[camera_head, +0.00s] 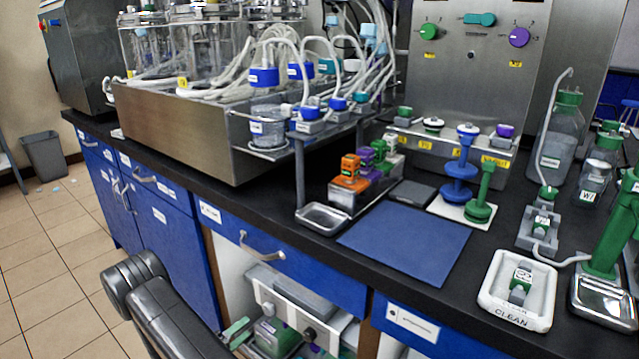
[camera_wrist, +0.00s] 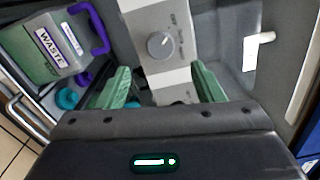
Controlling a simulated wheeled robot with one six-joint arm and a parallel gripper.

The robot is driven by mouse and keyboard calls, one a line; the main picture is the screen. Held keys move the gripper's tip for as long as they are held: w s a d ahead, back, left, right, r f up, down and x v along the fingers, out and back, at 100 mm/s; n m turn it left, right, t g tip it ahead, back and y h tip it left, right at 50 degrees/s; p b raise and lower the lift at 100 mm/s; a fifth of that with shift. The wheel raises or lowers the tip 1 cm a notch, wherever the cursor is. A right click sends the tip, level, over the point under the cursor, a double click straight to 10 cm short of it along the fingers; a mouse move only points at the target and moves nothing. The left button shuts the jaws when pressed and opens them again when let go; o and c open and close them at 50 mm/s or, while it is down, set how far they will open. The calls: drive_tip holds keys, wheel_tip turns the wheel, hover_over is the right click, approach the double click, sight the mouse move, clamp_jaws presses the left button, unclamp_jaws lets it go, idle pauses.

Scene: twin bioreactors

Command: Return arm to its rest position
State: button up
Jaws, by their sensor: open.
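My gripper (camera_wrist: 161,90) shows in the wrist view, with its two green fingers spread apart and nothing between them. Beyond the fingers is a grey device with a round dial (camera_wrist: 161,45). A waste container (camera_wrist: 45,48) with a purple handle is to the left of the fingers, apart from them. In the head view, my dark arm crosses the lower left in front of the blue cabinets and reaches down toward the open bay under the bench. Most of my gripper is hidden or out of frame there.
The black bench (camera_head: 265,203) carries a steel bioreactor housing (camera_head: 180,135), a blue mat (camera_head: 405,240), a white "CLEAN" tray (camera_head: 497,303) and bottles. A drawer (camera_head: 285,262) overhangs the open bay.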

sight(266, 312)
drive_tip(key=b+x, duration=0.1)
drive_tip(key=x, duration=0.8)
drive_tip(key=shift+w+d+b, duration=0.1)
drive_tip(key=shift+d+b, duration=0.05)
drive_tip(key=shift+b, duration=0.2)
drive_tip(key=shift+m, duration=0.9)
drive_tip(key=m+b, duration=0.2)
drive_tip(key=m, duration=0.4)
drive_tip(key=m+b, duration=0.1)
drive_tip(key=m, duration=0.4)
drive_tip(key=shift+b, duration=0.35)
drive_tip(key=shift+r+m+b, duration=0.1)
drive_tip(key=shift+m+b, duration=0.4)
drive_tip(key=shift+m, duration=1.1)
drive_tip(key=shift+s, duration=0.2)
